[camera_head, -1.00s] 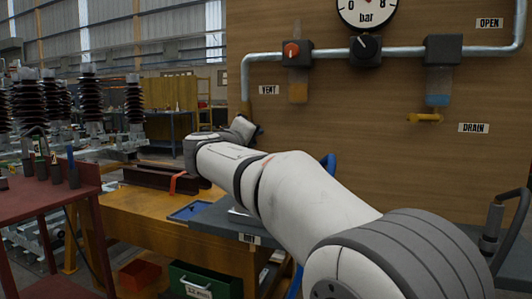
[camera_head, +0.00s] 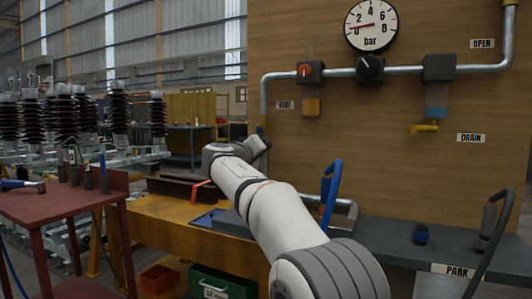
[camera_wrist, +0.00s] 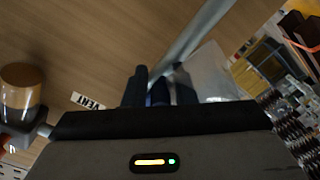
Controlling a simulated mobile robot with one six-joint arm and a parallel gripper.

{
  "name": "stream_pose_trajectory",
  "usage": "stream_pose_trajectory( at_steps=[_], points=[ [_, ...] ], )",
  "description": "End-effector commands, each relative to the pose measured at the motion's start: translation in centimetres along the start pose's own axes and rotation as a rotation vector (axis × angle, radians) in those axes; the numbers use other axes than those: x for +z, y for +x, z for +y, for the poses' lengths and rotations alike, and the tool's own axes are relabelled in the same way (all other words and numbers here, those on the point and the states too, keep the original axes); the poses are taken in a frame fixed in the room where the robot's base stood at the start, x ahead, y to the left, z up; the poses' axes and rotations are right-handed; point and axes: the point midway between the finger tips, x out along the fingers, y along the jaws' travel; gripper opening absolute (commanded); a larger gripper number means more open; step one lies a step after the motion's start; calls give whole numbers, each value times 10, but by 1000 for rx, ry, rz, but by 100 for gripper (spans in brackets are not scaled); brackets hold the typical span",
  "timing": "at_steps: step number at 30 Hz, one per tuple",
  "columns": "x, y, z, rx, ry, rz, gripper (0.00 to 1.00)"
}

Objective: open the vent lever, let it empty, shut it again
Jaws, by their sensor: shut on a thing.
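My gripper (camera_head: 262,139) is at the lower end of the left pipe, below the VENT label (camera_head: 284,105). In the wrist view my gripper's two dark fingers (camera_wrist: 162,90) are shut on the vent lever. A sliver of blue (camera_wrist: 157,96) shows between the fingers; most of the lever is hidden, so its angle cannot be told. The pipe (camera_wrist: 195,45) runs up past the fingers. The pressure gauge (camera_head: 371,24) has its needle pointing left, near 0.
The wooden panel (camera_head: 350,130) carries an orange-knobbed unit (camera_head: 311,73), a black regulator (camera_head: 370,68) and a drain bowl with a yellow tap (camera_head: 424,129). A blue hose handle (camera_head: 331,188) stands on the grey bench beside my arm. A red table (camera_head: 60,205) is at left.

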Motion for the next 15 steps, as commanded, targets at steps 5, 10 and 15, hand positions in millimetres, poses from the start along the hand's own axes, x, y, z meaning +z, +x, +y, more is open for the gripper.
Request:
stream_pose_trajectory(
  at_steps=[5, 10, 15],
  points=[
    [-6, -3, 7, 5, 5, 12, 27],
    [-4, -2, 6, 6, 5, 7, 38],
    [-2, -1, 5, 6, 4, 3, 38]
  ],
)
